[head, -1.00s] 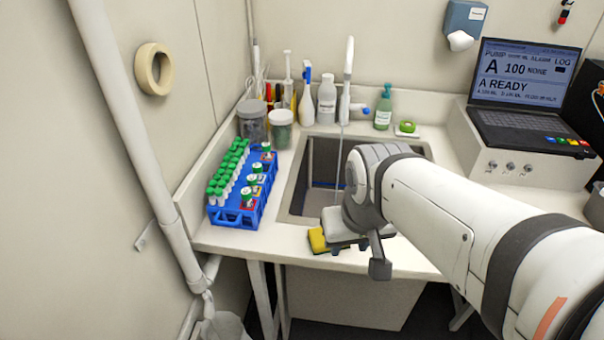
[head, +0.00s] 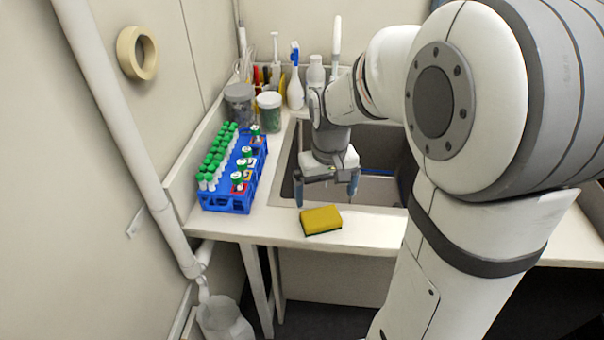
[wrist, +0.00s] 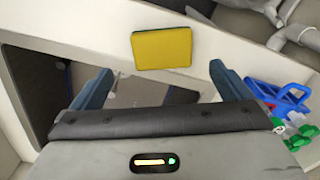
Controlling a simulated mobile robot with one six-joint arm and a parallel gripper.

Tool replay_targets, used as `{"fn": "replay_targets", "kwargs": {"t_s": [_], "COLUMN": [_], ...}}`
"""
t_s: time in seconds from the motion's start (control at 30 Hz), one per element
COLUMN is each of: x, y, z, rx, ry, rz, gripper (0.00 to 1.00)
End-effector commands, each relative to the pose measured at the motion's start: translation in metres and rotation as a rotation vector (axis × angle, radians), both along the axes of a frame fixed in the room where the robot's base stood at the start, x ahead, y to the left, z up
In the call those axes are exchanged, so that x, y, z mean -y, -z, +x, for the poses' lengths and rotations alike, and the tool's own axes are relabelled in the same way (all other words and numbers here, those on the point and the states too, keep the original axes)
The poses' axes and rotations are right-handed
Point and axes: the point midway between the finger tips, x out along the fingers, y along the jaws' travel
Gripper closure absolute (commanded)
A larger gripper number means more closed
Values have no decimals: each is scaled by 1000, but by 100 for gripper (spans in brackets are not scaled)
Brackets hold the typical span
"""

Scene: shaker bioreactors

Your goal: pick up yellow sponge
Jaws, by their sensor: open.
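The yellow sponge (head: 321,219) with a dark green underside lies flat on the counter's front strip, between the sink and the front edge. It also shows in the wrist view (wrist: 162,48), beyond the fingertips and roughly midway between them. My gripper (head: 326,194) is open and empty, with blue fingers spread. In the head view it hangs over the sink's front left part, just behind the sponge. The fingers appear apart from the sponge. The whole yellow top of the sponge is in sight.
A blue rack (head: 230,197) of green-capped tubes stands left of the sponge. The sink (head: 378,187) opens behind it. Two jars (head: 269,112) and several bottles stand at the back. The counter (head: 372,228) is clear right of the sponge, up to my arm.

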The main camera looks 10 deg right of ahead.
Motion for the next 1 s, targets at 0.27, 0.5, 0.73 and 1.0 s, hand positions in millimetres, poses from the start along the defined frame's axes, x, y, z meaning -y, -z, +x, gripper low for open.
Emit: {"fn": "replay_targets", "kwargs": {"t_s": [0.27,0.5,0.73,1.0], "x": [-1,-3,-4,-4], "y": [26,55,84,87], "z": [10,10,11,12], "rx": [-23,-25,-21,-18], "ry": [-8,-8,-8,-9], "rz": [0,0,0,1], "gripper": [0,0,0,0]}}
